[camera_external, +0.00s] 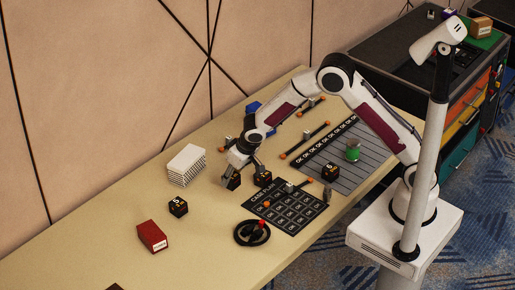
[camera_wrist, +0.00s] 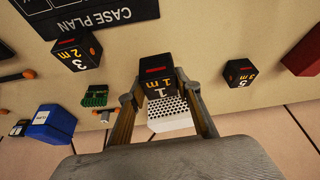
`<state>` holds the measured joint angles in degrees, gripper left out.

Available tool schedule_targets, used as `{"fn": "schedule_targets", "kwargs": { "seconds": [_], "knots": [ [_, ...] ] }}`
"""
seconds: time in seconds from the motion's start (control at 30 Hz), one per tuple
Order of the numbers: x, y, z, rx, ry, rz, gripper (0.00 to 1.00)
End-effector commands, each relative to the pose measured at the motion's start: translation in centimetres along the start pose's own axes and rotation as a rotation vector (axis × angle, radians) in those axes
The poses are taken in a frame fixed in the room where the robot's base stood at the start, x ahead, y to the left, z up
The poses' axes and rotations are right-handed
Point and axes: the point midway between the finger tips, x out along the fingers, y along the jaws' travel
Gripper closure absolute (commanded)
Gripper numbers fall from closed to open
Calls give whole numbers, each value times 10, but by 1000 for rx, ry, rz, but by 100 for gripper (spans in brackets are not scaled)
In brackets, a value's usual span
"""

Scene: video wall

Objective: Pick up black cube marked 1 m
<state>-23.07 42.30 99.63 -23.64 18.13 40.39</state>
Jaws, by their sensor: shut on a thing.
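The black cube marked 1 m (camera_wrist: 158,76) sits between my gripper's fingertips in the wrist view, with its orange "1 m" label facing the camera. My gripper (camera_wrist: 160,100) is shut on this cube, one finger on each side. In the external view my gripper (camera_external: 243,174) points down near the table's wall side, with the black cube (camera_external: 233,183) at its fingertips. Whether the cube touches the table is hard to tell.
A black cube marked 3 (camera_wrist: 78,53) and one marked 5 (camera_wrist: 239,73) flank the held cube. A white perforated block (camera_external: 187,165), a red box (camera_external: 152,236), the case plan board (camera_external: 285,222) and a round black item with a red knob (camera_external: 241,236) are nearby.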

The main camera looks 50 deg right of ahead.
Motion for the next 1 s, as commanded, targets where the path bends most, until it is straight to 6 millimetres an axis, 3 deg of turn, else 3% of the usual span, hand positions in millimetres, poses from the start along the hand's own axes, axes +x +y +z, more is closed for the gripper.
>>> {"fn": "schedule_targets", "kwargs": {
  "seconds": [0.2, 0.4, 1.0],
  "knots": [
    [-28, 0, -13, 1, 3, 0, 90],
    [-42, 0, -18, 0, 1, 0, 90],
    [-44, 0, -19, 0, 1, 1, 90]
  ]
}}
